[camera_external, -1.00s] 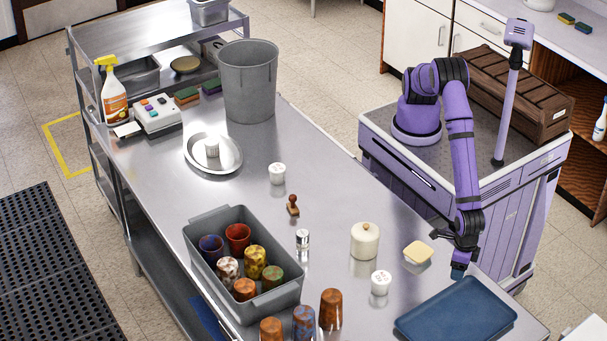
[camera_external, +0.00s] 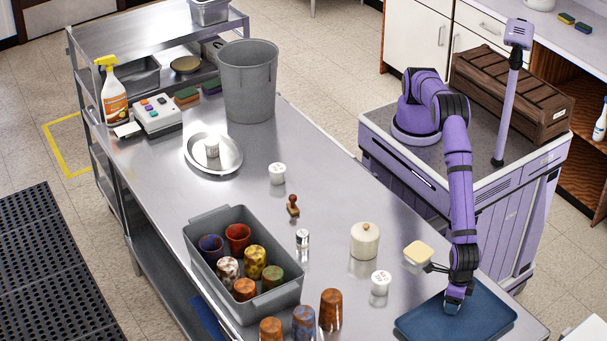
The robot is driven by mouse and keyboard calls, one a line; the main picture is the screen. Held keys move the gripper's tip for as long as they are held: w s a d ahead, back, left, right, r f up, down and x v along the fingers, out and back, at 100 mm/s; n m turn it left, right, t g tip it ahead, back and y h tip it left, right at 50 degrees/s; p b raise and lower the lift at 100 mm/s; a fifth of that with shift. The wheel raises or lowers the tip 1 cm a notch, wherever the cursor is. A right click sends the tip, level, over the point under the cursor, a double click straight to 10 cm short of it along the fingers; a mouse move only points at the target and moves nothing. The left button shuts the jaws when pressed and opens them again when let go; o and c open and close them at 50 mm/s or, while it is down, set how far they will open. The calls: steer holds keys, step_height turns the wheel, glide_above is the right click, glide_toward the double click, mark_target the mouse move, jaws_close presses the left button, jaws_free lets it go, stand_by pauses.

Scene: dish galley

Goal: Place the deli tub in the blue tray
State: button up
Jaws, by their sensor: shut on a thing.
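My gripper (camera_external: 453,298) points down over the far left part of the blue tray (camera_external: 480,311). It is shut on a small pale and blue thing (camera_external: 451,307), mostly hidden by the fingers. I cannot tell for sure whether this is the deli tub. It is low over the tray, and I cannot tell whether it touches the tray floor. A squarish tub with a yellow top (camera_external: 418,252) stands on the counter left of my gripper, behind the tray. The tray shows nothing else in it.
A white tub with red print (camera_external: 380,283) and a cream lidded jar (camera_external: 365,241) stand left of the tray. Patterned cups (camera_external: 331,309) and a grey bin of cups (camera_external: 243,264) are further left. The tray lies near the counter's right end.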

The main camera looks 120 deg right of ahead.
steer(key=shift+f, duration=0.1)
steer(key=o, duration=1)
steer(key=shift+c, duration=0.2)
step_height(320, 180, up, 12)
steer(key=shift+r, duration=0.15)
